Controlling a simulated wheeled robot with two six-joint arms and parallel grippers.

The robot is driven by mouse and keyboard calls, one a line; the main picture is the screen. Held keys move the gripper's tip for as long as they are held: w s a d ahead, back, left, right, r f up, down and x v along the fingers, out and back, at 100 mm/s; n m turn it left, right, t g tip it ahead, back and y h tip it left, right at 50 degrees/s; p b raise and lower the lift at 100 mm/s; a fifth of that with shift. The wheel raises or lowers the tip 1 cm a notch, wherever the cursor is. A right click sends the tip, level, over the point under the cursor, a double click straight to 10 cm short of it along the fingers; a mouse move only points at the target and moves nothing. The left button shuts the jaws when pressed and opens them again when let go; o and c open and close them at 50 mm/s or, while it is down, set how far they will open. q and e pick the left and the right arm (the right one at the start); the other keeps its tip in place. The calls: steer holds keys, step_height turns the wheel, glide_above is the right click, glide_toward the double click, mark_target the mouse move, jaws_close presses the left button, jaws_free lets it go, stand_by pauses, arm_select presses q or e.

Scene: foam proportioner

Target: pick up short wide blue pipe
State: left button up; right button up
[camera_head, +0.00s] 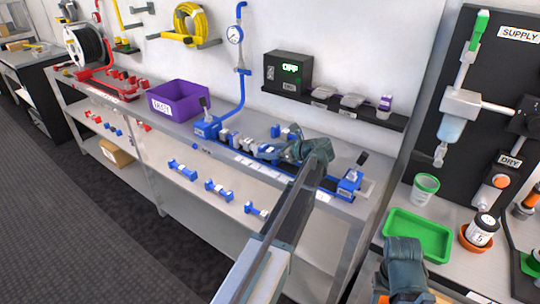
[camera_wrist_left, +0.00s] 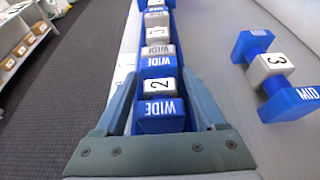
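The nearest piece (camera_wrist_left: 160,115) is marked WIDE and 2. Farther up the row is another piece marked WIDE (camera_wrist_left: 158,50). Which one is the short wide pipe is not certain. My left gripper (camera_head: 264,151) is over the row in the head view. In the left wrist view, its fingers (camera_wrist_left: 160,90) stand on both sides of the nearest piece, apparently with gaps, so it looks open. My right gripper (camera_head: 404,268) shows only partly at the lower right; its fingers cannot be made out.
Another blue piece marked MID and 3 (camera_wrist_left: 275,72) lies to the right of the row. A purple bin (camera_head: 180,100) stands farther left on the bench. A pressure gauge (camera_head: 235,34) rises behind. A green tray (camera_head: 418,235) lies on the right-hand table.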

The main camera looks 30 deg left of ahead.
arm_select(q)
jaws_close()
steer(key=shift+s+d+r+p, duration=0.15)
steer(key=shift+s+r+p, duration=0.1)
steer(key=shift+r+p, duration=0.15)
steer(key=s+d+r+p, duration=0.7)
steer(key=s, duration=0.4)
steer(key=shift+s+r, duration=0.15)
steer(key=shift+s, duration=0.1)
